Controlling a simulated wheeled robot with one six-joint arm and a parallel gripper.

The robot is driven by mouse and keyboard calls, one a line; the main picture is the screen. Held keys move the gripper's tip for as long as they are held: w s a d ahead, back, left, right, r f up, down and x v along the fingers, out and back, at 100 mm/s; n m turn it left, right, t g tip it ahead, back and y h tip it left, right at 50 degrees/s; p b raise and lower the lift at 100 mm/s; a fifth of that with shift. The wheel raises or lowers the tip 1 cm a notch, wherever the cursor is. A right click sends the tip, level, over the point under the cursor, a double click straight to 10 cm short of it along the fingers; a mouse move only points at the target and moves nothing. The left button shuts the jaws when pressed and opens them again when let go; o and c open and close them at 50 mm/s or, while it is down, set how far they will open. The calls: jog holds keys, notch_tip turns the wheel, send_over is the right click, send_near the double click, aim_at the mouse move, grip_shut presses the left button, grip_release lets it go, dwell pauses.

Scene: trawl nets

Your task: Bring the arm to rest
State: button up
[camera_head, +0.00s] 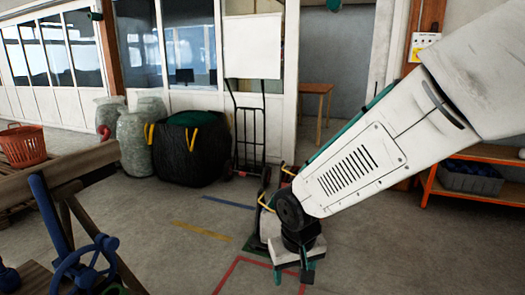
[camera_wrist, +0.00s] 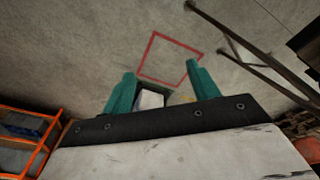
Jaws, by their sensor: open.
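My white arm reaches in from the upper right in the head view and points down toward the floor. My gripper (camera_head: 292,275) hangs at its end, above the grey floor beside a red floor marking (camera_head: 232,272). In the wrist view my gripper (camera_wrist: 160,85) shows two green fingers set wide apart, with nothing between their tips but the floor further off. The red square outline (camera_wrist: 168,58) lies on the floor beyond the fingers. A pale object (camera_wrist: 150,99) shows low behind the fingers; I cannot tell what it is.
A black bag (camera_head: 190,155) and pale net bundles (camera_head: 133,142) stand by the wall, next to a hand truck (camera_head: 249,130). An orange shelf (camera_head: 475,190) is at right. A wooden beam frame (camera_head: 60,175) and blue handwheel (camera_head: 85,265) are at left. Open floor lies in the middle.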

jog(key=s+d+r+m, duration=0.1)
jog(key=s+d+r, duration=0.6)
jog(key=s+d, duration=0.2)
jog(key=s+d+r+m, duration=0.2)
jog(key=s+d+r, duration=0.5)
jog(key=s+d, duration=0.3)
jog(key=shift+s+d+r, duration=0.3)
jog(key=shift+c, duration=0.3)
